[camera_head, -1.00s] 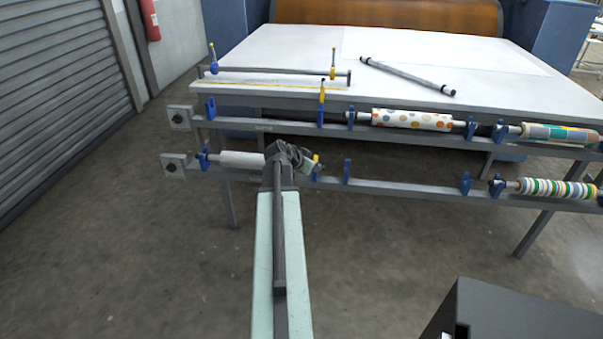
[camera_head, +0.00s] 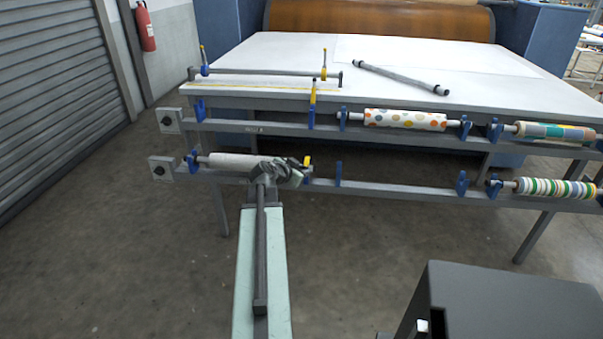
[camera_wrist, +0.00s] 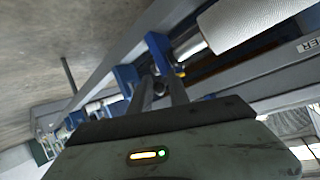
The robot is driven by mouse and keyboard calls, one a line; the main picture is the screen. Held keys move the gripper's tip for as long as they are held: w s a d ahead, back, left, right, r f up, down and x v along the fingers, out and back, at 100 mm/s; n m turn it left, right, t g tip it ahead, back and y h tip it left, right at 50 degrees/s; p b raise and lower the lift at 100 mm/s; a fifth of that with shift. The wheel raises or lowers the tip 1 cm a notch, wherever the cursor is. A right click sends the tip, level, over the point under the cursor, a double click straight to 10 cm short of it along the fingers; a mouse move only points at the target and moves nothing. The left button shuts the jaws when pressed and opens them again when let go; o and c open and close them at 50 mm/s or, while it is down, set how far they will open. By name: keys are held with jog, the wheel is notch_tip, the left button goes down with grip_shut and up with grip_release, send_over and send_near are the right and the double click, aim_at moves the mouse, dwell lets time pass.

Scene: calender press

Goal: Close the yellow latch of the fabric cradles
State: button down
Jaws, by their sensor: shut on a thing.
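On the lower rail, a white fabric roll (camera_head: 240,160) lies with its left end at a blue cradle (camera_head: 192,161). The roll also fills the upper right of the wrist view (camera_wrist: 250,22). At its right end a small yellow latch (camera_head: 307,162) stands above a blue cradle, mostly hidden behind my gripper (camera_head: 300,168). My gripper is shut at the latch; the hold itself is hard to see. In the wrist view my two fingers (camera_wrist: 157,76) reach between blue cradle parts (camera_wrist: 158,46). Above, another yellow latch (camera_head: 313,90) stands upright on the upper rail's blue cradle (camera_head: 311,118).
The upper rail (camera_head: 250,127) is empty at left and carries a dotted roll (camera_head: 405,120) farther right. A striped roll (camera_head: 556,188) lies on the lower rail. A white table (camera_head: 290,55) stands behind. The floor at left is clear.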

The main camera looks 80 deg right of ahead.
jog(key=c, duration=1.5)
grip_release()
jog(key=shift+s+a+f, duration=0.1)
jog(key=shift+s+f, duration=0.15)
jog(key=shift+s, duration=0.1)
